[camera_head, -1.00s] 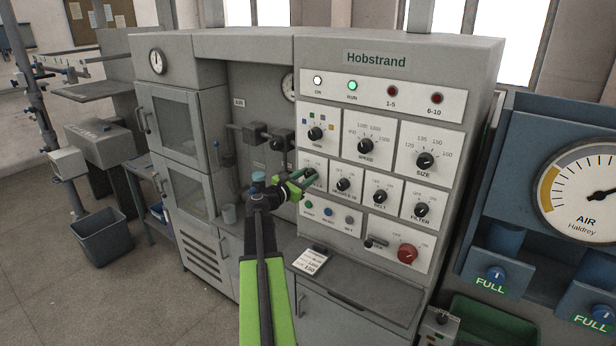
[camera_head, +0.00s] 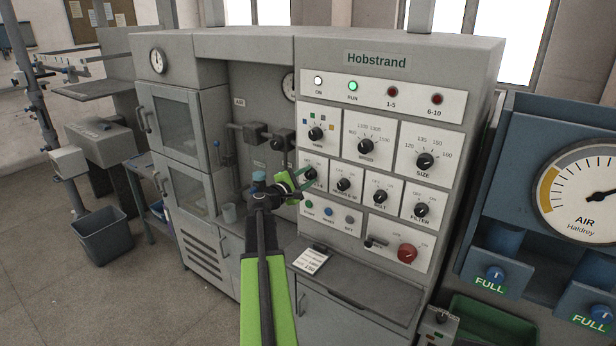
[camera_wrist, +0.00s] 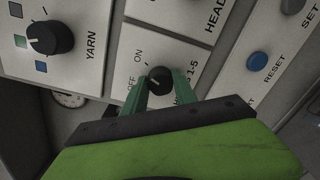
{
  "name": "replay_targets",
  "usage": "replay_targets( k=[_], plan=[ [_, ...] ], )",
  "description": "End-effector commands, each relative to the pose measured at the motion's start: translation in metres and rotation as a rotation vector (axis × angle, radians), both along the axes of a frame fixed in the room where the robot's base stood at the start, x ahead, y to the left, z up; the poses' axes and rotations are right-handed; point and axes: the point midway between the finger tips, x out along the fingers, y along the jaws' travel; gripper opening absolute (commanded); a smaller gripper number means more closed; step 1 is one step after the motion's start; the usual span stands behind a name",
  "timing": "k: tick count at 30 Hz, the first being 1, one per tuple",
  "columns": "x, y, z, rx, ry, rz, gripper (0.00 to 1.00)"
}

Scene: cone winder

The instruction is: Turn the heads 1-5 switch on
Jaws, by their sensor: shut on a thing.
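The heads 1-5 switch (camera_wrist: 159,80) is a small black round knob on a white plate marked OFF and ON. My gripper (camera_wrist: 161,88) has its green fingers on either side of this knob and is shut on it. Which way the knob points is not clear. In the head view my gripper (camera_head: 303,180) is at the left of the panel's middle row and partly hides the knob and its label. The 1-5 lamp (camera_head: 392,91) above is dark red and looks unlit.
The yarn knob (camera_wrist: 50,37) and the blue reset button (camera_wrist: 257,61) are close by. Further right are the heads 6-10 knob (camera_head: 343,184), belt knob (camera_head: 379,197) and filter knob (camera_head: 421,210). A red knob (camera_head: 407,253) is lower. The green run lamp (camera_head: 352,86) is lit.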

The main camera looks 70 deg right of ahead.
Motion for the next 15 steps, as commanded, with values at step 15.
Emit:
replay_targets(
  k=[15],
  plan=[
    [-0.0048, 0.0014, -0.0026, -0.04, -0.172, -0.011, 0.0]
  ],
)
